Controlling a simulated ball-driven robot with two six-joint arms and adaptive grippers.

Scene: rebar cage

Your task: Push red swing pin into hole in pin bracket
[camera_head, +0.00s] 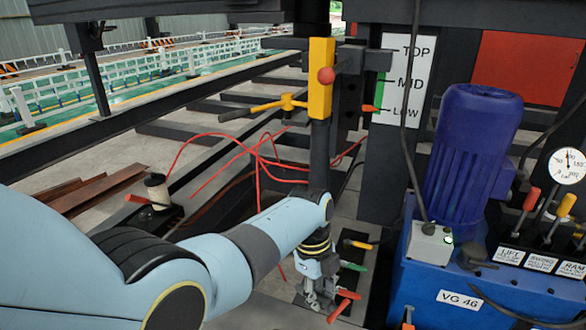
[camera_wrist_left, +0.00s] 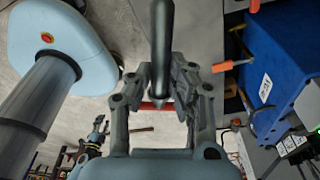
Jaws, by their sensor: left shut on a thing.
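My left gripper (camera_head: 318,292) points down at the foot of the dark post in the head view. Its fingers are close around a thing. Red bar ends, seemingly of the red swing pin (camera_head: 342,309), stick out to the right of the fingers. In the left wrist view my left gripper (camera_wrist_left: 163,78) has a dark grey rod (camera_wrist_left: 162,40) between its fingers, and a red bar (camera_wrist_left: 155,105) crosses behind the rod's tip. Whether rod and bar are one piece, I cannot tell. The pin bracket and its hole are not clearly seen.
A blue pump unit (camera_head: 440,285) with a dark blue motor (camera_head: 472,150) stands close on the right. A yellow bracket (camera_head: 320,80) sits on the post above. Red cables (camera_head: 255,160) loop behind my left arm. Green (camera_head: 353,266) and yellow (camera_head: 360,245) handles lie near the gripper.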

